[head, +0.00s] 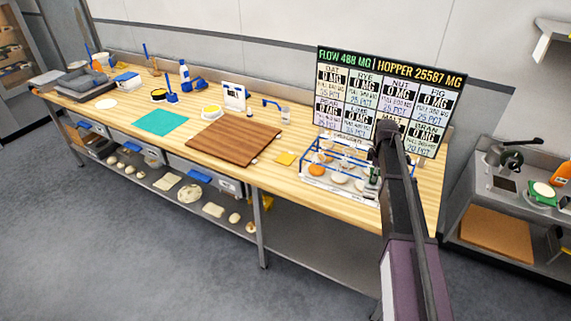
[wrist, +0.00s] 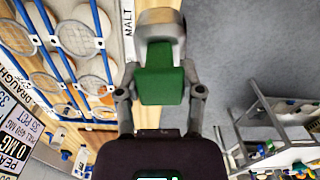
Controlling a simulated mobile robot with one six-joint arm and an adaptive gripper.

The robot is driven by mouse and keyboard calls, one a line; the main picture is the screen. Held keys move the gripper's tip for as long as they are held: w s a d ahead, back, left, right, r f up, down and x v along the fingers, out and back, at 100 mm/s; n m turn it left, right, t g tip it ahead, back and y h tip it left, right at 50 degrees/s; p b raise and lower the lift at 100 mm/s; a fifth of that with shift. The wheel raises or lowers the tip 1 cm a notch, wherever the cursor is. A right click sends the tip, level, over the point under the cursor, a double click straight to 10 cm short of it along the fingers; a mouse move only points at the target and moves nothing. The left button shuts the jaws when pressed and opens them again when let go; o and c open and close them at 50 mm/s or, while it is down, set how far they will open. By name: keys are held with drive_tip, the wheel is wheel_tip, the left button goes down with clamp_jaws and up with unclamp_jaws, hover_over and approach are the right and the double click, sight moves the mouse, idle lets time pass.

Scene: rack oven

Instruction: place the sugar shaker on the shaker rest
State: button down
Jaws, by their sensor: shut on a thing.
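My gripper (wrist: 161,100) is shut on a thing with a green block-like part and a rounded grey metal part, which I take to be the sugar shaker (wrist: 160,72). A finger stands on each side of it. In the head view my arm covers most of the gripper, and a small dark green bit of the held thing shows beside the blue rack. The held thing is near the rack's right end, by a label reading MALT in the wrist view. I cannot tell which thing is the shaker rest.
The blue wire rack (head: 335,150) holds several round dishes. The tall display board (head: 388,95) stands behind it. A side table (head: 495,235) stands at right, past a floor gap.

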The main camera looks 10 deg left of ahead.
sight(372, 188)
drive_tip(key=shift+s+f+b, duration=0.2)
drive_tip(key=shift+f+b, duration=0.8)
drive_tip(key=shift+f, duration=0.2)
wheel_tip(372, 188, down, 5)
drive_tip(key=b, duration=0.4)
drive_tip(key=shift+r+b, duration=0.15)
drive_tip(key=shift+b, duration=0.2)
drive_tip(key=shift+d, duration=0.1)
